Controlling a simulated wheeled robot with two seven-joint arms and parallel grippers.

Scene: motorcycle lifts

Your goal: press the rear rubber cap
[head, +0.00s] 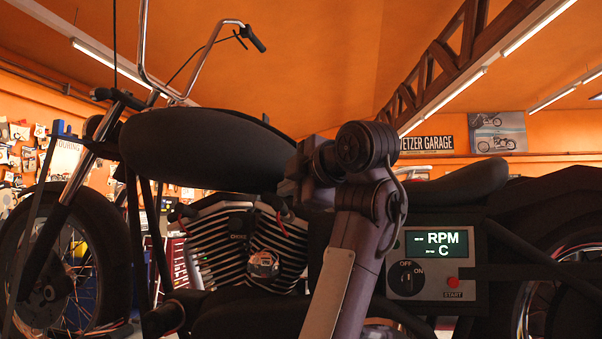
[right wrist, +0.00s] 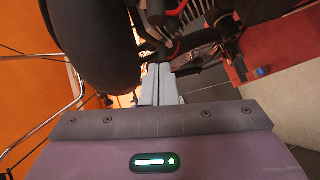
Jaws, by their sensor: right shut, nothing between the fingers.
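The motorcycle's engine (head: 245,245) is in the middle of the head view, below the dark tank (head: 205,150). A black lead with a red part (head: 284,212) shows at the engine's upper right, the rear side, and another red-and-black fitting (head: 182,212) at its upper left. I cannot tell for certain which part is the rear rubber cap. My right gripper (right wrist: 158,72) is shut and empty, its fingers pointing into the gap beside the tank. A red-edged dark part (right wrist: 174,48) lies just beyond the fingertips; contact cannot be told. My left gripper is not in view.
A control box with an RPM display (head: 437,243), an OFF/ON knob (head: 407,278) and a red start button (head: 453,282) sits right of my right arm. The seat (head: 450,187) is behind the arm. The tank and engine leave a narrow gap around the hand.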

